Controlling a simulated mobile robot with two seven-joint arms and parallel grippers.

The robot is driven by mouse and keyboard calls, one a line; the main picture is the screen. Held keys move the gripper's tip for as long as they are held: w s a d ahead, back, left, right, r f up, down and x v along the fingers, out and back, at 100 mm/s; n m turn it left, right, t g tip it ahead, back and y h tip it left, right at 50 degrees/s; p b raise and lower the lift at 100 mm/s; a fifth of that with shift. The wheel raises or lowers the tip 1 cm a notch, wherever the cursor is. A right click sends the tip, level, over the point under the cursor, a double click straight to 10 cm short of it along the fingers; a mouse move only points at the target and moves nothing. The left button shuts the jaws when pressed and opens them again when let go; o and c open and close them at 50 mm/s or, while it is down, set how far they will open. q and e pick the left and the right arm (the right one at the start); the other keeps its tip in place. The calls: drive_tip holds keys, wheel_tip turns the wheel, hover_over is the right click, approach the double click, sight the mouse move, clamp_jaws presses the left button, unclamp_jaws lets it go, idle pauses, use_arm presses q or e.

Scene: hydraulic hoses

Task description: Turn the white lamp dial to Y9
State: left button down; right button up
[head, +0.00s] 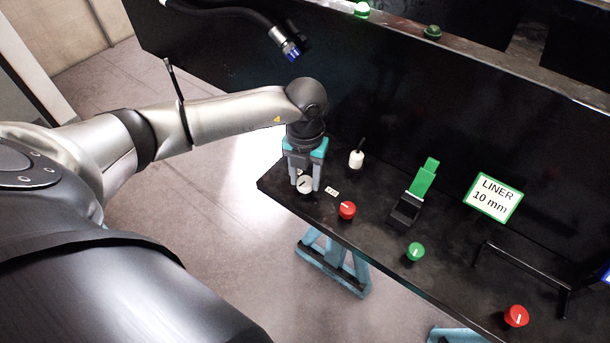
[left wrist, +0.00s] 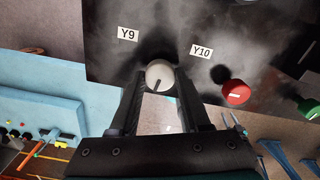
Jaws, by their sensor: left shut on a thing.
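The white dial (head: 304,184) sits on the near left end of the black bench. It also shows in the left wrist view (left wrist: 159,72), with a dark pointer line running toward the lower left of that picture. A Y9 label (left wrist: 127,34) lies to the dial's upper left and a Y10 label (left wrist: 201,50) to its upper right. My left gripper (head: 304,182) reaches down at the dial; in the left wrist view its fingers (left wrist: 161,80) are on either side of the dial, shut on it. My right gripper is not in view.
A red dial (head: 347,210) is close to the right of the white one, with a green dial (head: 415,252) and another red dial (head: 516,316) farther along. A hose (head: 255,25) hangs above.

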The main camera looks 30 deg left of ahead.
sight(306, 182)
use_arm(q)
drive_tip(key=shift+n, duration=0.8)
drive_tip(key=shift+c, duration=1.8)
unclamp_jaws()
wheel_tip(306, 182, up, 15)
drive_tip(key=b, duration=0.1)
drive_tip(key=shift+r, duration=0.15)
drive_tip(key=shift+d, duration=0.1)
